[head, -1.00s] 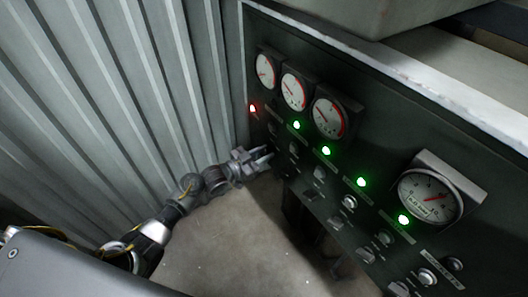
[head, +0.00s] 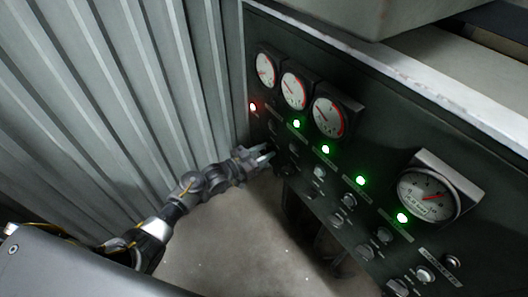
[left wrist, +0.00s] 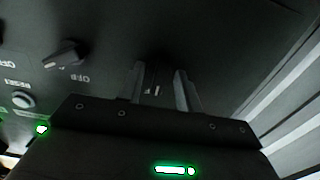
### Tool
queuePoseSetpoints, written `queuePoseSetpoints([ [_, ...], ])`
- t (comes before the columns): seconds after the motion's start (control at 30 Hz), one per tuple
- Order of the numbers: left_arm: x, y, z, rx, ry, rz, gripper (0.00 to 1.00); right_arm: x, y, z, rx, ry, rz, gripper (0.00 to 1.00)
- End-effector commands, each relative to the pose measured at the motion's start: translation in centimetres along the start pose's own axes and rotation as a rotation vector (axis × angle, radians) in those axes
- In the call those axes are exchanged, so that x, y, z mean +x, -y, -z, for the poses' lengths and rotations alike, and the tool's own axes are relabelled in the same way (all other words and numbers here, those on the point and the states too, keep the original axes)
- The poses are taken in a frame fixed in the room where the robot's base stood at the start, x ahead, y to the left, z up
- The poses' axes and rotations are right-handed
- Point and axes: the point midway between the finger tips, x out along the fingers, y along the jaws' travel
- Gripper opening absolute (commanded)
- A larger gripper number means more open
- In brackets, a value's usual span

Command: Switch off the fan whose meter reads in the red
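I cannot read the needles surely. A red lamp (head: 253,107) glows at the panel's left end. My left gripper (head: 267,155) is at the panel's lower left, below the red lamp. Its two fingers (left wrist: 162,88) are apart with a small pale mark visible between them. A rotary switch (left wrist: 66,54) labelled OFF is beside them. My right gripper is out of view.
Several green lamps (head: 326,149) glow along the panel, above rows of switches and buttons (head: 348,200). A reset button (left wrist: 22,101) shows in the left wrist view. A corrugated metal wall (head: 120,100) stands at the left. The floor (head: 235,235) below is clear.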

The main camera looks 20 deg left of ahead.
Motion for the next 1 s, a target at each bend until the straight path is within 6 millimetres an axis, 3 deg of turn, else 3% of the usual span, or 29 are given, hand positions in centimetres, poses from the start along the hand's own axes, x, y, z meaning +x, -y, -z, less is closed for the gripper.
queuePoseSetpoints([
  [0.27, -0.8, 0.1, -0.1, 0.001, 0.001, 0.001, 0.35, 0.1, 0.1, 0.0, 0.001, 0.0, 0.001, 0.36],
  [0.7, -8.7, -0.1, -0.2, 0.001, 0.002, -0.001, 0.35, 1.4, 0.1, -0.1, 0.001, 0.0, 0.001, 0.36],
  [1.0, -10.8, 0.0, 0.0, 0.0, -0.001, -0.001, 0.35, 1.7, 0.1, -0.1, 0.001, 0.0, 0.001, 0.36],
])
